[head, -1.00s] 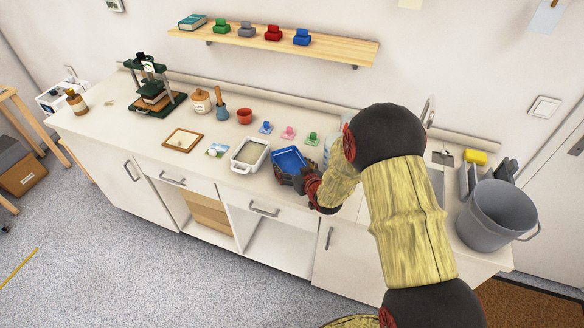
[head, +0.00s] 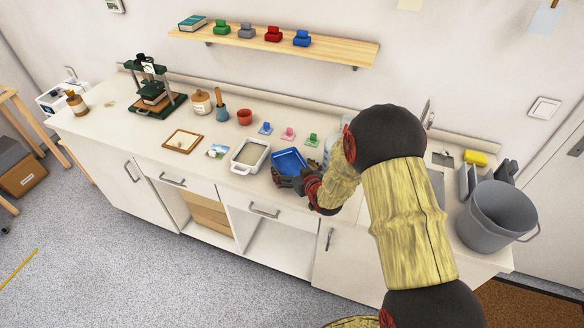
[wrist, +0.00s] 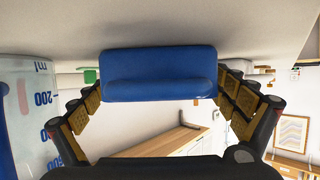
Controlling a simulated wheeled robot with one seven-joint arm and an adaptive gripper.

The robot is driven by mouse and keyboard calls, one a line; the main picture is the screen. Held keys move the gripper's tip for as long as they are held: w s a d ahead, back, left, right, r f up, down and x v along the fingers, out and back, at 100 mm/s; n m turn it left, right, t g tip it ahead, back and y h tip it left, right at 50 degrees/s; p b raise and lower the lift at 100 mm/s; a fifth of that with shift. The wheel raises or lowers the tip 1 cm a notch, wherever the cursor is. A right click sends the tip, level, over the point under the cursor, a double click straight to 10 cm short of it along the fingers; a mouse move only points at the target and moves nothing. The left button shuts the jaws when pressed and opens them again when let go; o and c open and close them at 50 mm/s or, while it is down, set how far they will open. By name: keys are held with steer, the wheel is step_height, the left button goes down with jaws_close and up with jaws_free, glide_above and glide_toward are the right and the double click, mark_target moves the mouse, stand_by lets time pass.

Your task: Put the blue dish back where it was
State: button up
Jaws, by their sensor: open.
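The blue dish (head: 289,161) sits at the counter's front edge, right of a white tray, and looks level. My gripper (head: 293,184) is at its near side, partly hidden by my own arm. In the wrist view the blue dish (wrist: 160,75) lies between the two fingers of my open gripper (wrist: 160,95), one at each side. I cannot tell whether the fingers still touch it.
The white tray (head: 250,155) stands close left of the dish. A clear measuring beaker (wrist: 28,100) is close beside my gripper. Small blue, pink and green items (head: 289,133) lie behind. A grey bucket (head: 497,215) stands far right. A wall shelf (head: 275,40) hangs above.

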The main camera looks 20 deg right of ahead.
steer(key=p+v, duration=0.2)
steer(key=v, duration=1)
steer(key=shift+w+r, duration=0.1)
steer(key=s+d+r+m+g+h, duration=0.1)
steer(key=s+r+g, duration=0.15)
steer(key=r, duration=0.55)
steer(key=s+d+r+g+h, duration=0.1)
steer(key=s+r+h, duration=0.15)
steer(key=r, duration=0.45)
steer(key=s+a+r+g, duration=0.1)
steer(key=s+r, duration=0.2)
steer(key=s, duration=0.5)
steer(key=s+a+r+g+y, duration=0.1)
steer(key=s+a+r, duration=0.1)
steer(key=s, duration=0.6)
steer(key=s+a+r+g, duration=0.1)
steer(key=s+r, duration=0.3)
steer(key=s, duration=0.4)
steer(key=shift+s+a+m+g, duration=0.35)
steer(key=shift+s+m+g, duration=0.05)
steer(key=shift+g, duration=0.15)
steer(key=shift+r+y, duration=0.1)
steer(key=shift+y, duration=0.15)
